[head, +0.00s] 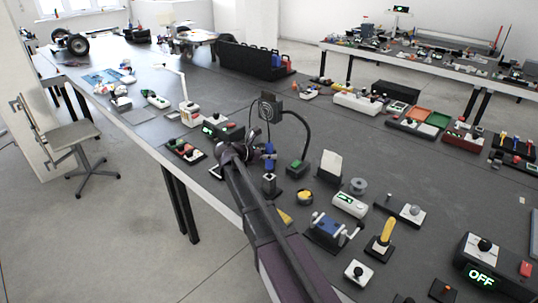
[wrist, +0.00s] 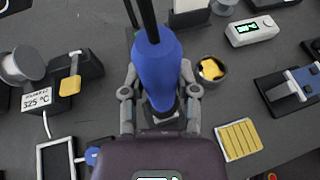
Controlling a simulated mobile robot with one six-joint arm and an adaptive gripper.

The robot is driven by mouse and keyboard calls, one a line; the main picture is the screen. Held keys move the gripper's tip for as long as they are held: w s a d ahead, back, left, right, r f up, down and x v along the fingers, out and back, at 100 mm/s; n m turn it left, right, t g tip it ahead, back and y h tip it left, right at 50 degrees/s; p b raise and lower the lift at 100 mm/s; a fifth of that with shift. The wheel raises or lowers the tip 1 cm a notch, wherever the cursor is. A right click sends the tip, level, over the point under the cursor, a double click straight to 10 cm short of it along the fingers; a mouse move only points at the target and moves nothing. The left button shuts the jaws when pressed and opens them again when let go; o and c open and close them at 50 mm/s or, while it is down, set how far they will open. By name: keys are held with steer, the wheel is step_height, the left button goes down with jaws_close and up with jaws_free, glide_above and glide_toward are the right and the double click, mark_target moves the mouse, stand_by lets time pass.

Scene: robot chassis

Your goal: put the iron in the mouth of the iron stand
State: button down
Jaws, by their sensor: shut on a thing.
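The iron (wrist: 157,65) has a thick blue handle and a black collar. In the wrist view it stands between the two grey fingers of my gripper (wrist: 160,98), which is shut on it. In the head view the iron's blue handle (head: 270,151) shows beside my gripper (head: 262,153), roughly upright. A small dark stand with a grey-blue upright part (head: 269,184), which looks like the iron stand, is just below it on the table. In the wrist view the stand is mostly hidden beneath the iron and gripper. Whether the tip touches or enters its mouth I cannot tell.
Near the stand are a round pot of brass wool (wrist: 211,70), a yellow sponge (wrist: 238,139) and a white device with a green display (wrist: 254,30). A unit reading 325 °C (wrist: 40,98) is at left.

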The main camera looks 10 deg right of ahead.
steer(key=shift+f+b, duration=1.4)
steer(key=shift+f, duration=0.05)
steer(key=shift+c, duration=1.4)
jaws_free()
steer(key=shift+r, duration=0.15)
step_height(320, 180, up, 14)
steer(key=p, duration=1.4)
step_height(320, 180, up, 10)
steer(key=p, duration=1)
stand_by(0.4)
